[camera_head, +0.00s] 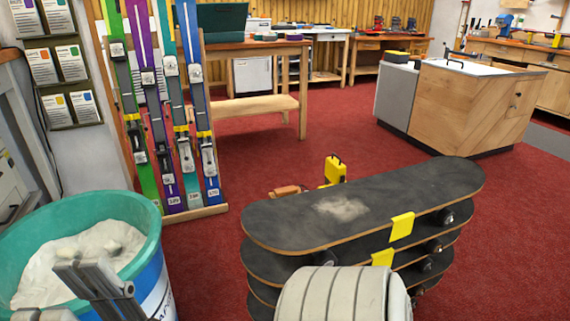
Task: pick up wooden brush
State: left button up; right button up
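A small orange-brown object (287,191), which looks like the wooden brush, lies low behind the stacked skateboards, left of a yellow block-shaped item (335,169). Its details are too small to make out.
Skateboards (420,195) with yellow tags are stacked at centre right. The bucket (150,215) holds white material. A ski rack (212,212) stands at the left. A wooden counter (450,110) is at the right. Red floor (330,120) is clear in the middle.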

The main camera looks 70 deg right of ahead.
aim_at(283, 191)
jog(key=z, duration=2.3)
